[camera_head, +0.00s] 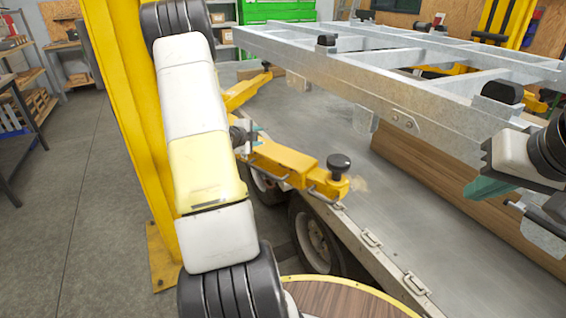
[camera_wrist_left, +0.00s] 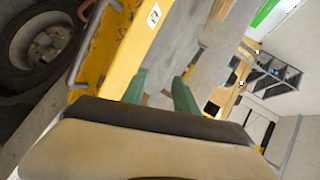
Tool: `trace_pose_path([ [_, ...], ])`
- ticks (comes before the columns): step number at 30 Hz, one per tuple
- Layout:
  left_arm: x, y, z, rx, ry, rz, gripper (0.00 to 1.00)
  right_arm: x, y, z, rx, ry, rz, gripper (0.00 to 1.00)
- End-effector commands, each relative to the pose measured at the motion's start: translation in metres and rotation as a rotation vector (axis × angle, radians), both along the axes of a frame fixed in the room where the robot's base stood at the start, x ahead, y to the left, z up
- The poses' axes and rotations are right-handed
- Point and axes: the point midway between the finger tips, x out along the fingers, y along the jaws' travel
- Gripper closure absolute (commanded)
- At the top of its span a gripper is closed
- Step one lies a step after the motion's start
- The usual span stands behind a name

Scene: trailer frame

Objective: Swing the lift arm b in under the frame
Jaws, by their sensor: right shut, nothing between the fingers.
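A yellow lift arm (camera_head: 280,158) with a black round pad on its tip reaches right from the yellow post, over the side of the wheeled trailer bed. Its tip lies outside the near edge of the grey metal frame (camera_head: 380,95). I see no "b" mark on it. A yellow arm with a handle and a white label also shows in the left wrist view (camera_wrist_left: 137,40). My left gripper (camera_head: 252,135) is beside the lift arm, partly hidden by my arm. Its green fingers (camera_wrist_left: 160,78) are apart and empty. My right gripper (camera_head: 480,188) is shut and empty, near the frame's right end.
Another yellow lift arm (camera_head: 243,92) stands farther back. The yellow post (camera_head: 130,110) rises at left. A wooden beam (camera_head: 430,180) lies on the trailer bed (camera_head: 320,120) under the frame. A round wooden top (camera_head: 345,300) is close in front. Floor at left is clear.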

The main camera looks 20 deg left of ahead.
Motion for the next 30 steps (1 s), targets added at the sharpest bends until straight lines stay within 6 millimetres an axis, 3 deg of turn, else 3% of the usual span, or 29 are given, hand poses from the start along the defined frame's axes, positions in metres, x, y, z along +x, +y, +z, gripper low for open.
trace_pose_path([
  [1, -0.006, 0.011, -0.035, 0.026, -0.019, -0.052, 0.65, 0.0, 0.0, 0.0, 0.0, 0.0, 0.0, 1.0],
  [3, -0.014, 0.017, -0.068, 0.064, -0.068, -0.129, 0.65, 0.0, 0.0, 0.0, 0.0, 0.0, 0.0, 1.0],
  [6, -0.03, 0.018, -0.105, 0.1, -0.141, -0.217, 0.65, 0.0, 0.0, 0.0, 0.0, 0.0, 0.0, 1.0],
  [9, -0.045, 0.016, -0.13, 0.122, -0.203, -0.274, 0.65, 0.0, 0.0, 0.0, 0.0, 0.0, 0.0, 1.0],
  [13, -0.057, 0.013, -0.146, 0.135, -0.253, -0.31, 0.65, 0.0, 0.0, 0.0, 0.0, 0.0, 0.0, 1.0],
  [16, -0.055, 0.011, -0.15, 0.138, -0.268, -0.321, 0.65, 0.0, 0.0, 0.0, 0.0, 0.0, 0.0, 1.0],
  [30, 0.007, -0.008, -0.163, 0.138, -0.268, -0.321, 0.65, 0.0, 0.0, 0.0, 0.0, 0.0, 0.0, 1.0],
])
